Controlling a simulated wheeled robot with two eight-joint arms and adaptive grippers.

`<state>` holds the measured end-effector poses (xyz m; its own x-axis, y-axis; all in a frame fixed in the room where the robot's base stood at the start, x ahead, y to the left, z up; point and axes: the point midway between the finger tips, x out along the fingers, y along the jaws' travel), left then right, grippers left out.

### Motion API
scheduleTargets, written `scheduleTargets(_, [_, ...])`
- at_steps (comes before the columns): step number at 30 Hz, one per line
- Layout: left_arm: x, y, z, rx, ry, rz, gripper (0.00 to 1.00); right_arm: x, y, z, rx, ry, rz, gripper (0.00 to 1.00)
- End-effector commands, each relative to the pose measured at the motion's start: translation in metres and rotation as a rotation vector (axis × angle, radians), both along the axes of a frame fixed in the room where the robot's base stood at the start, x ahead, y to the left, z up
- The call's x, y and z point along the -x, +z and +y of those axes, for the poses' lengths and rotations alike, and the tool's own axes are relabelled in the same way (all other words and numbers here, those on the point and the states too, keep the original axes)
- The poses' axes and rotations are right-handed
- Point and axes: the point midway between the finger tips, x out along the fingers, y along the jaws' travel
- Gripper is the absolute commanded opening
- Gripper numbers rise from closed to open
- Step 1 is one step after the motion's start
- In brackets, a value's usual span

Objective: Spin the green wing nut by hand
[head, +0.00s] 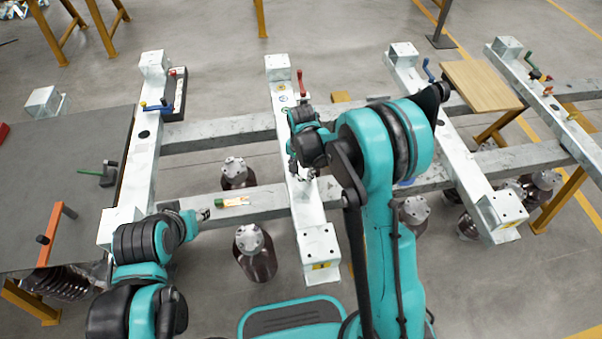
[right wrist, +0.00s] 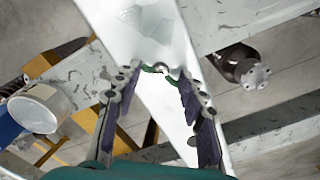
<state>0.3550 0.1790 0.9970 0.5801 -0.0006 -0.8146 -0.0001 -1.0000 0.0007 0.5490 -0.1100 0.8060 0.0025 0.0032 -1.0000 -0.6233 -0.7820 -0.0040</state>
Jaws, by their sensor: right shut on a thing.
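The green wing nut (right wrist: 149,68) shows in the right wrist view as small green wings around a bright stud on the pale metal beam. My right gripper (right wrist: 158,76) has a fingertip on each side of it and is shut on it. In the head view my right gripper (head: 303,174) is low over the middle beam (head: 307,210), and the wing nut is hidden there by the gripper and arm. My left gripper (head: 203,214) is over the near crossbar at left. Its fingers are too small to read.
A red lever (head: 301,83) stands farther up the middle beam. Dark insulators (head: 254,252) stand below the frame. A wooden board (head: 481,86) is at right.

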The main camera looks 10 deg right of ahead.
Motion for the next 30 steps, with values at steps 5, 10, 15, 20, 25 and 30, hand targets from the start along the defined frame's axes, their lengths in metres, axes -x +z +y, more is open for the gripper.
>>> scheduleTargets(5, [0.0, -0.0031, 0.0, 0.0, 0.0, 0.0, 0.4, 0.0031, -0.0009, -0.003, 0.005, 0.163, 0.01, 0.12])
scheduleTargets(10, [0.0, -0.0049, 0.0, 0.0, 0.0, 0.0, 0.4, 0.0023, -0.0008, -0.004, 0.006, 0.324, 0.01, 0.12])
scheduleTargets(15, [0.0, -0.0066, 0.0, 0.0, 0.0, 0.0, 0.4, 0.0014, -0.0007, -0.0048, 0.007, 0.484, 0.01, 0.12])
scheduleTargets(20, [0.0001, -0.008, 0.0, 0.0, 0.0, 0.0, 0.4, 0.0004, -0.0005, -0.0054, 0.009, 0.636, 0.01, 0.12])
scheduleTargets(25, [0.0, -0.0093, 0.0, 0.0, 0.0, 0.0, 0.4, -0.0004, -0.0004, -0.0057, 0.008, 0.796, 0.01, 0.12])
scheduleTargets(30, [0.0, -0.0105, 0.0, 0.0, 0.0, 0.0, 0.4, -0.0013, -0.0003, -0.0056, 0.008, 0.956, 0.011, 0.12])
